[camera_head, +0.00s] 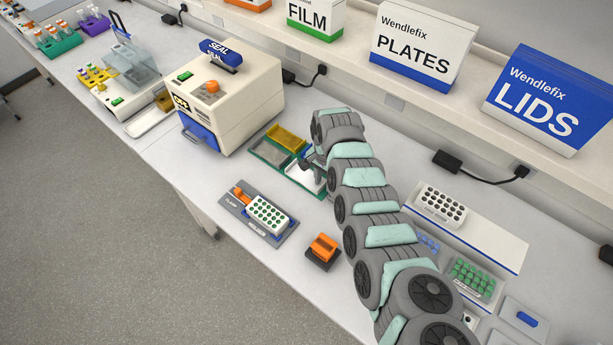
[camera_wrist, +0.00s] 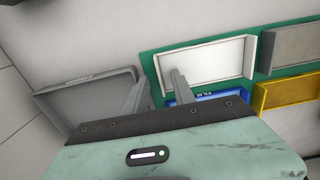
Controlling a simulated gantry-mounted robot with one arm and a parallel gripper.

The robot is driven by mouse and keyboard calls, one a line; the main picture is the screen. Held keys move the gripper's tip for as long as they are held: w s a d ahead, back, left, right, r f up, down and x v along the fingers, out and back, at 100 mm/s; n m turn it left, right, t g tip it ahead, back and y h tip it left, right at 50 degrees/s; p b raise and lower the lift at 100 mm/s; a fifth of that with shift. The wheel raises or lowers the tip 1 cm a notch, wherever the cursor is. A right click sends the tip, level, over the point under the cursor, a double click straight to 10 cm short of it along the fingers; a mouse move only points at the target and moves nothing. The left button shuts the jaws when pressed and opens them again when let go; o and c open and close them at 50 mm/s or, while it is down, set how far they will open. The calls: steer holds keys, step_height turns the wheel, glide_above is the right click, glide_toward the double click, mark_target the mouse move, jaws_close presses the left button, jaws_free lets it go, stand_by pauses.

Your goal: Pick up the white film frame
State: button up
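The white film frame (camera_wrist: 207,62) is a shallow white tray with raised edges, lying on a green mat (camera_wrist: 280,75) in the wrist view. In the head view the white frame (camera_head: 304,180) is partly hidden by my arm. My gripper (camera_wrist: 158,76) has its two grey fingers apart with nothing held between them. The fingertips are by the frame's left edge in the wrist view, the right finger appearing close to its lower left corner. I cannot tell their height above it. In the head view my gripper (camera_head: 312,161) is over the mat's right end.
A yellow tray (camera_wrist: 290,93) and a grey tray (camera_wrist: 291,45) share the mat. A blue labelled piece (camera_wrist: 208,97) is partly hidden below the frame. Another grey tray (camera_wrist: 88,92) lies left. The seal machine (camera_head: 228,98) stands left of the mat; a white rack (camera_head: 269,214) stands in front.

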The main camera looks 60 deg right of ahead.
jaws_close()
stand_by(0.6)
